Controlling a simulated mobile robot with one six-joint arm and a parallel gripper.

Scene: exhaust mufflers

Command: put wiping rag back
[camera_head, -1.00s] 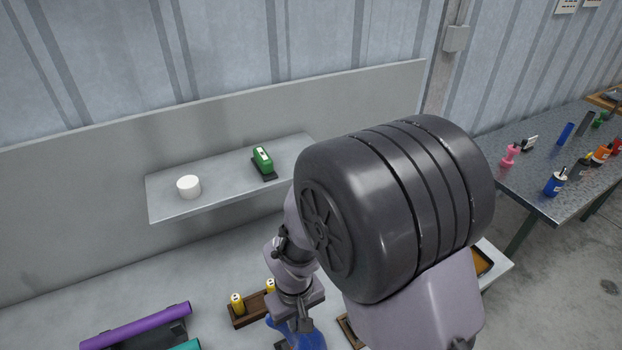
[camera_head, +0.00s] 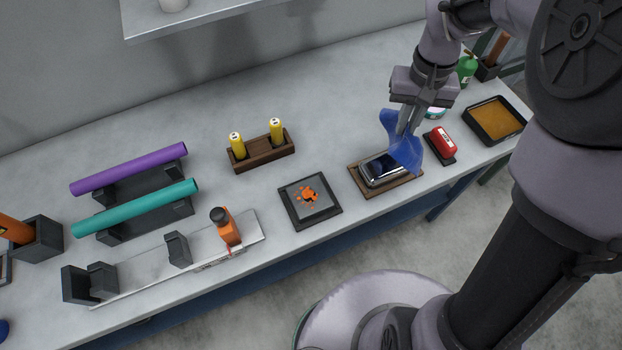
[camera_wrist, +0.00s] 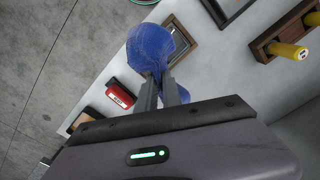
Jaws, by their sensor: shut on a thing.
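The wiping rag is a crumpled blue cloth (camera_head: 405,152) hanging from my gripper (camera_head: 406,122) in the head view. My gripper is shut on it. The rag is over the right part of a wooden board (camera_head: 358,184) that bears a metal tray (camera_head: 376,180) with something dark blue in it. I cannot tell whether the rag touches the board or tray. In the wrist view the rag (camera_wrist: 150,48) bulges beyond my fingers (camera_wrist: 160,92) and partly hides the wooden board (camera_wrist: 184,42).
A red-topped block (camera_head: 442,143) stands close right of the rag, with an amber-filled tray (camera_head: 495,120) beyond. A dark square tray with orange bits (camera_head: 312,213) lies to the left. A wooden holder (camera_head: 262,152) with yellow bottles is behind it.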

